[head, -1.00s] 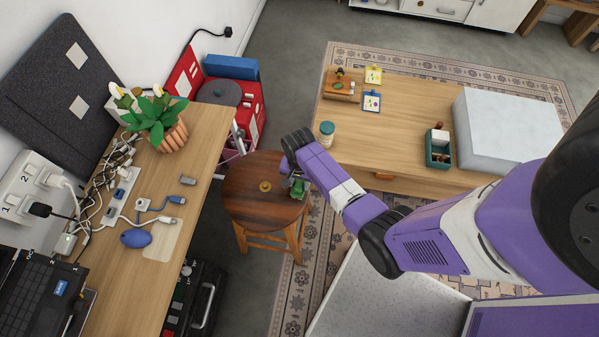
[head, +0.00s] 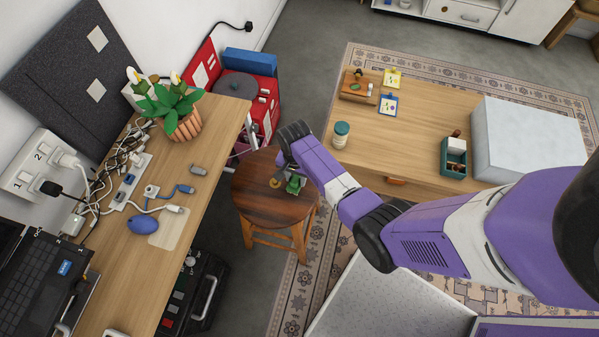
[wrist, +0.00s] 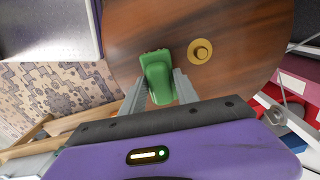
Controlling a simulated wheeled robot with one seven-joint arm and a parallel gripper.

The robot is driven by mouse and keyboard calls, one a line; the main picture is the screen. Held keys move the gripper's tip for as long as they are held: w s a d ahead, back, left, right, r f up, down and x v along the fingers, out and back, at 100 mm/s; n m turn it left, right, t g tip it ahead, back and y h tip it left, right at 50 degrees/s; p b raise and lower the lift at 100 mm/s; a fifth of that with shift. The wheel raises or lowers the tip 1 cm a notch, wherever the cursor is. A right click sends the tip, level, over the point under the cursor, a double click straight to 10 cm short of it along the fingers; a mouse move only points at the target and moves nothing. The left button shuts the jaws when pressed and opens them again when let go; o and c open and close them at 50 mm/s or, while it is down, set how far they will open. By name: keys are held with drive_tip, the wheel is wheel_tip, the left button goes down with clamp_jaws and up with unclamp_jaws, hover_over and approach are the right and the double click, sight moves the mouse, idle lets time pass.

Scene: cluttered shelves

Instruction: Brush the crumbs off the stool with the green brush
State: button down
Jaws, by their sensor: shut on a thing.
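The round brown wooden stool (head: 262,209) stands between the desk and the low table. My gripper (wrist: 159,88) is over its seat, shut on the green brush (wrist: 156,72). The brush shows between the two grey fingers in the wrist view, and as a small green patch in the head view (head: 295,186). A round, yellow-brown knob-like thing (wrist: 201,51) lies on the seat beside the brush, apart from it. I cannot make out separate crumbs. Whether the brush touches the seat is unclear.
A desk (head: 130,285) with cables, a plant (head: 172,108) and a laptop stands on the left. The low table (head: 415,135) on the right bears a jar (head: 341,134), a green box (head: 453,157) and a large pale block (head: 530,140).

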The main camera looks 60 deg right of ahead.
drive_tip(key=shift+w+a+b, duration=0.15)
drive_tip(key=shift+w+a, duration=0.05)
drive_tip(key=shift+w, duration=0.35)
drive_tip(key=shift+w+a+b, duration=0.15)
drive_tip(key=shift+w+a, duration=0.05)
drive_tip(key=shift+w, duration=0.3)
drive_tip(key=shift+s+d+f+p, duration=0.1)
drive_tip(key=shift+s+d+p, duration=0.15)
drive_tip(key=shift+s, duration=0.45)
drive_tip(key=shift+s+d+f+p, duration=0.15)
drive_tip(key=shift+s+p, duration=0.2)
drive_tip(key=shift+s, duration=0.3)
drive_tip(key=shift+s+d+r+p, duration=0.1)
drive_tip(key=shift+s+d+p, duration=0.15)
drive_tip(key=shift+s+p, duration=0.35)
drive_tip(key=shift+s+d+p, duration=0.25)
drive_tip(key=shift+s, duration=0.6)
drive_tip(key=shift+s+d+r+p, duration=0.1)
drive_tip(key=shift+s+d+p, duration=0.15)
drive_tip(key=shift+s+p, duration=0.35)
drive_tip(key=shift+s, duration=0.1)
drive_tip(key=shift+r, duration=0.1)
wheel_tip(320, 180, up, 2)
drive_tip(key=shift+r+p, duration=0.25)
drive_tip(key=shift+p, duration=0.6)
drive_tip(key=shift+w+r, duration=0.2)
drive_tip(key=shift+r, duration=2.05)
